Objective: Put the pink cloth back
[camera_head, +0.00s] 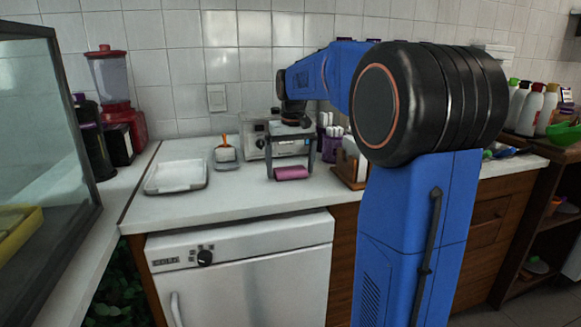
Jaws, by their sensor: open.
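The pink cloth (292,173) is a small rolled or folded piece on the white counter (235,200), near its front edge. My gripper (290,171) points down over it, with one finger on the cloth's left and one on its right. The fingers are open, and the cloth shows between their tips. I cannot tell whether either finger touches it.
A silver appliance (254,139) is behind my gripper. A wooden holder (350,165) stands close on the right. Counter left of the cloth is clear.

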